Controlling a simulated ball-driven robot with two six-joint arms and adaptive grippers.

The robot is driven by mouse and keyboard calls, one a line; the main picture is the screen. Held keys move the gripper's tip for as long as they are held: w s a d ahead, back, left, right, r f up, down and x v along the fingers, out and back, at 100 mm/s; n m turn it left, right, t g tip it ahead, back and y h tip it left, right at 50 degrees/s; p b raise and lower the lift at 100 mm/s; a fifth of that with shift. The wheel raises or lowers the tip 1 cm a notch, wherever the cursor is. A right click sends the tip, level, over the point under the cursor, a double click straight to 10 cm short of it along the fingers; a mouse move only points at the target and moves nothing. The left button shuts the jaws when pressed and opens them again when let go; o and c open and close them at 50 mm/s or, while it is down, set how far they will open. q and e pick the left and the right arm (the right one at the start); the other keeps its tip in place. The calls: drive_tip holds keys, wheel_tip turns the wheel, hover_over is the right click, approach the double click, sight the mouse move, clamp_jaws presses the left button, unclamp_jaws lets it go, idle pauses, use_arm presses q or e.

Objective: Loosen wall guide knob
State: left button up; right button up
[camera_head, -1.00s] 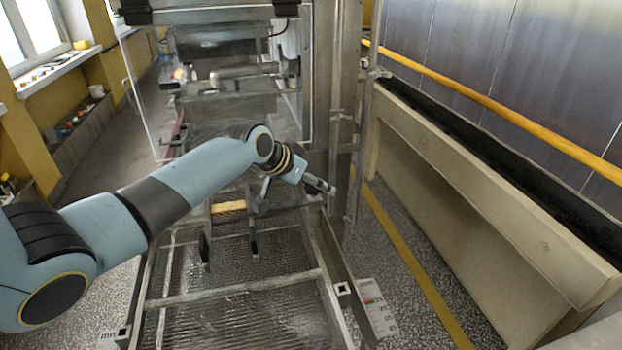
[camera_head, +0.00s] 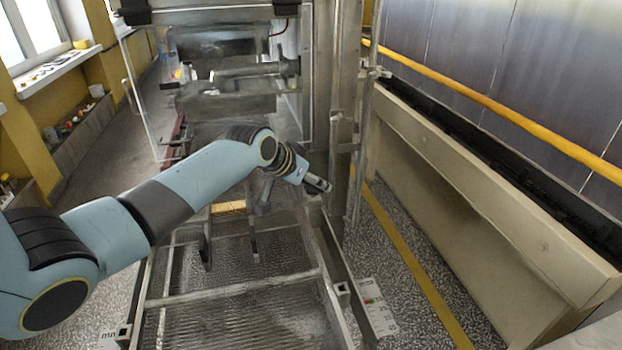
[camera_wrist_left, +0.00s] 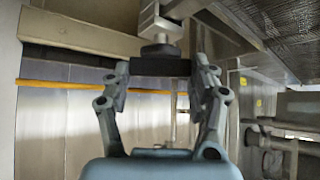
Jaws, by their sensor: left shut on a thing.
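The dark knob (camera_wrist_left: 160,66) sits between the two fingers of my left gripper (camera_wrist_left: 163,72) in the left wrist view. The fingers are shut on it, one against each end. A round collar and a bright metal clamp block (camera_wrist_left: 160,28) adjoin the knob just above it in that view. In the head view my left gripper (camera_head: 316,184) is at the right side of the mesh frame, near the metal uprights. The knob cannot be made out clearly there. My right gripper is not in view.
The wire mesh belt (camera_head: 225,310) lies in a metal frame with a crossbar (camera_head: 235,288). Dark upright bars (camera_head: 254,245) stand over the mesh. Metal posts (camera_head: 340,150) rise close to my gripper. A beige barrier (camera_head: 480,200) with a yellow rail (camera_head: 500,108) runs along the right.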

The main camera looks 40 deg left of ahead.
use_arm(q)
drive_tip(key=shift+d+n+y, duration=0.15)
drive_tip(key=shift+n+y, duration=0.65)
drive_tip(key=shift+n, duration=0.2)
drive_tip(key=n+y, duration=0.2)
drive_tip(key=shift+d+n, duration=0.1)
drive_tip(key=shift+n, duration=0.3)
drive_tip(key=shift+w+n+g+y, duration=0.1)
drive_tip(key=shift+n+g+y, duration=0.45)
drive_tip(key=shift+n, duration=0.25)
drive_tip(key=shift+n+g+y+b, duration=0.55)
drive_tip(key=shift+n+y+b, duration=0.4)
drive_tip(key=shift+n, duration=0.45)
drive_tip(key=o, duration=1.2)
